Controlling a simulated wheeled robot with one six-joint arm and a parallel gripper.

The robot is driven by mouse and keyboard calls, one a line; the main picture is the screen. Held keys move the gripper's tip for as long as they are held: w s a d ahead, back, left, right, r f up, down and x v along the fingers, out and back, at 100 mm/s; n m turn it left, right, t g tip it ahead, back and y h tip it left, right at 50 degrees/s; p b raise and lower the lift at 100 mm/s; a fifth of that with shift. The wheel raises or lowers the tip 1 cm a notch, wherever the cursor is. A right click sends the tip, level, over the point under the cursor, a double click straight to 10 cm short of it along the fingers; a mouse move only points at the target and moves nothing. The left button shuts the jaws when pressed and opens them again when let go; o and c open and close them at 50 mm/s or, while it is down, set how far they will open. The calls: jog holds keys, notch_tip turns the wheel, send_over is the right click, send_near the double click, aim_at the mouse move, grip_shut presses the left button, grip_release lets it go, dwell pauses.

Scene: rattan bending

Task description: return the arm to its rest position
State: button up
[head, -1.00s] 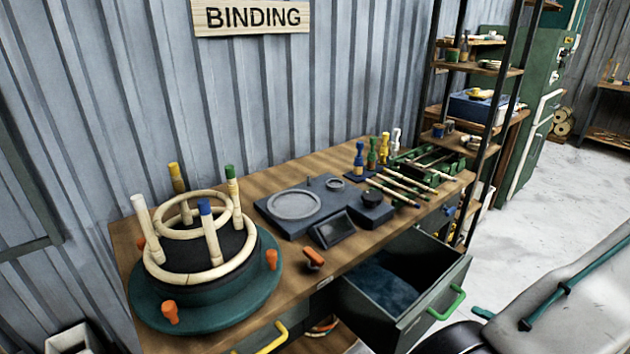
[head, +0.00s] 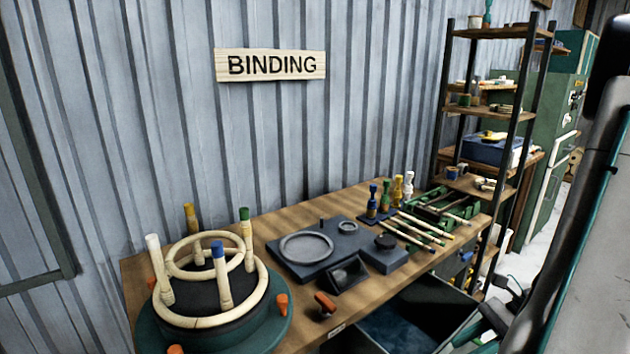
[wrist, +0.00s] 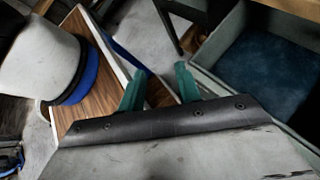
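My arm (head: 585,225) rises along the right edge of the head view as a grey link with a teal stripe. In the wrist view my gripper (wrist: 160,74) shows two teal fingers standing apart with nothing between them. A wooden surface and grey floor lie beyond the fingers. The open drawer (wrist: 262,62) with its dark blue lining is to the right of the fingers and apart from them. In the head view the arm's lower end overlaps the area by the drawer's front (head: 400,320), and the fingers are hard to make out there.
The workbench (head: 290,225) holds a round teal turntable (head: 270,335) with a rattan ring frame, a dark device (head: 305,245), an orange-handled tool (head: 325,303) and a green rack (head: 445,205). A shelf (head: 465,185) stands at the bench's right end.

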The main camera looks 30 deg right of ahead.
jog(key=w+a+r+n+g+h, duration=0.2)
jog(key=a+r+n+h, duration=0.8)
jog(key=a+r+n, duration=1)
jog(key=a+n, duration=0.1)
jog(key=n, duration=0.3)
jog(key=shift+w+a+r+n+g, duration=0.15)
jog(key=shift+a+r+n+g, duration=0.15)
jog(key=shift+a+n, duration=0.1)
